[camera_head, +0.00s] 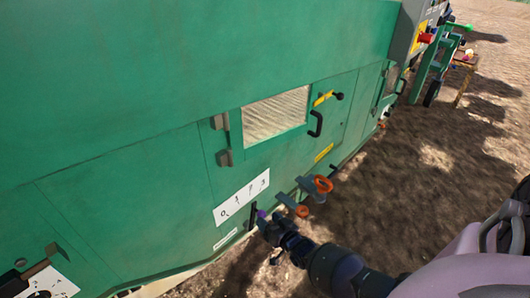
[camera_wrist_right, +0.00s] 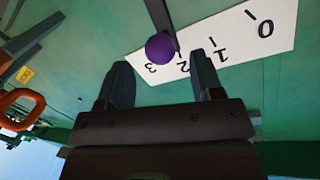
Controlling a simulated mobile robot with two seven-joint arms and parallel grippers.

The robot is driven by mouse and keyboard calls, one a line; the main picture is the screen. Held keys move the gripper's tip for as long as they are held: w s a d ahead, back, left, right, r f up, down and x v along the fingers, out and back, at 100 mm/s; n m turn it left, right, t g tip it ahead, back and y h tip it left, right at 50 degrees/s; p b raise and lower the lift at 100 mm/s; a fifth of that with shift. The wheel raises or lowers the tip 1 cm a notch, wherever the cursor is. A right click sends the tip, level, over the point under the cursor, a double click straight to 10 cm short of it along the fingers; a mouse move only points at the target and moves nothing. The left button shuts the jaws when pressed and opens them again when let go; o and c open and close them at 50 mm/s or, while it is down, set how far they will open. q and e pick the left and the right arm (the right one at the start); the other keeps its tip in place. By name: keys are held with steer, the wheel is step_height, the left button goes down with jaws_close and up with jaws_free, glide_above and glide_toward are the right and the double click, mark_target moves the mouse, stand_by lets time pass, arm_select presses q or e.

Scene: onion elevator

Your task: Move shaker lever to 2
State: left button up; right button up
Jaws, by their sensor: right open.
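The shaker lever is a dark bar (camera_head: 252,218) with a purple knob (camera_head: 261,213), on the green machine side just below a white scale plate (camera_head: 242,197) marked 0 to 3. In the right wrist view the purple knob (camera_wrist_right: 160,47) overlaps the plate (camera_wrist_right: 270,25) near the upside-down 2 and 3; the exact lever setting is hard to read. My right gripper (camera_head: 268,220) is at the knob. In the wrist view its open fingers (camera_wrist_right: 162,82) stand apart, the knob lying beyond and between them, with nothing visibly gripped. My left gripper is not in view.
A hatch with a window (camera_head: 275,115) and black handle (camera_head: 315,124) is above. Open soil (camera_head: 400,190) lies to the right.

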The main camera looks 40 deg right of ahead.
arm_select(q)
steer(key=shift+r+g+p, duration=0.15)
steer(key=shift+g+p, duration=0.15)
steer(key=shift+p, duration=0.4)
arm_select(e)
steer(key=s, duration=0.6)
steer(key=shift+s+a+r, duration=0.25)
steer(key=shift+a+r, duration=0.05)
steer(key=shift+r, duration=0.15)
